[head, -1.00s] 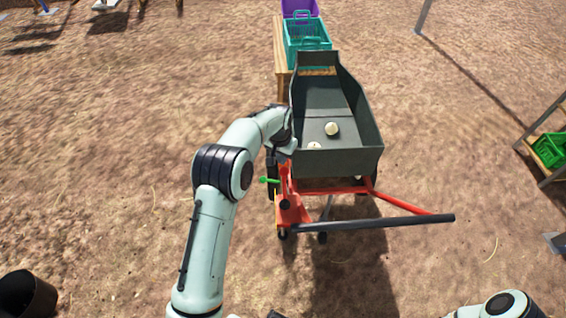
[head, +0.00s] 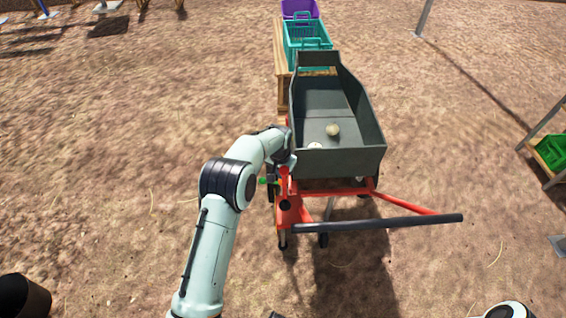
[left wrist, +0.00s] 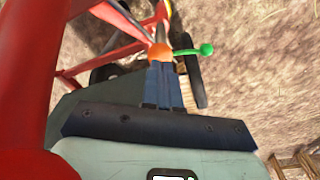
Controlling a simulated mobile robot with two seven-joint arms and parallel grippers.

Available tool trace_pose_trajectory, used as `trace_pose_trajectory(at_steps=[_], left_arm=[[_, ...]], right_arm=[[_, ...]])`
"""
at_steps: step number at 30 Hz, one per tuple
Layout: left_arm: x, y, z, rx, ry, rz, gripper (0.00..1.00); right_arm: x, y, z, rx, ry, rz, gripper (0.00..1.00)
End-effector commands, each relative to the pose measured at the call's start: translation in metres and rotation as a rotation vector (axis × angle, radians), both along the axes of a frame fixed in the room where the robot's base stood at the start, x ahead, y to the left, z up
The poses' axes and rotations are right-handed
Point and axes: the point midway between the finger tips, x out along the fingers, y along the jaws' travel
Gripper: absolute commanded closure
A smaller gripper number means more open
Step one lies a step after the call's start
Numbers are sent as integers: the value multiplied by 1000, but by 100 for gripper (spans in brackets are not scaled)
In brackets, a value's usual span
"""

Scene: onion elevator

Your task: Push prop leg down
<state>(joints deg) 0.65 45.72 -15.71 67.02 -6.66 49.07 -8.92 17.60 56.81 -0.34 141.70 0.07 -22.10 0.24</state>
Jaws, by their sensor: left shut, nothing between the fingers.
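The red cart frame (head: 292,211) carries a dark grey tilting hopper (head: 340,162). My left gripper (left wrist: 160,66) is shut and empty. In the left wrist view its fingertips are at an orange hub (left wrist: 160,50), from which a green-knobbed lever (left wrist: 206,49) sticks out to the right; whether they touch is hard to tell. In the head view the green lever (head: 264,181) is partly hidden by my left arm. A thin grey strut (head: 328,208) under the frame may be the prop leg. My right gripper is out of view.
Two pale onions, one round onion (head: 333,129) and another partly hidden by the front wall, lie in the hopper. A dark drawbar handle (head: 370,224) reaches right. Behind stand teal (head: 307,40) and purple crates. A shelf (head: 540,150) with a green crate is at right.

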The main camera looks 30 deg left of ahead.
Motion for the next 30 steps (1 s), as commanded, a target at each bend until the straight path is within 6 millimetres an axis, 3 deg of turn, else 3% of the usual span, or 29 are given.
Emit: trace_pose_trajectory(at_steps=[6, 10, 20, 27, 30], left_arm=[[-26, 0, 6, 0, 3, 0, 100], [-30, 0, 9, 1, 3, -1, 100], [-25, 0, 8, 0, 2, -1, 100], [4, 0, 0, 1, 2, -1, 100], [3, 0, 28, 0, -4, -1, 100]], right_arm=[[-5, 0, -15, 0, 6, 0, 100], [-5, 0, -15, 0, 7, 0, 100], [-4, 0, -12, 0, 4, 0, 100], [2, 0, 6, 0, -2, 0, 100], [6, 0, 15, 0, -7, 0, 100]])
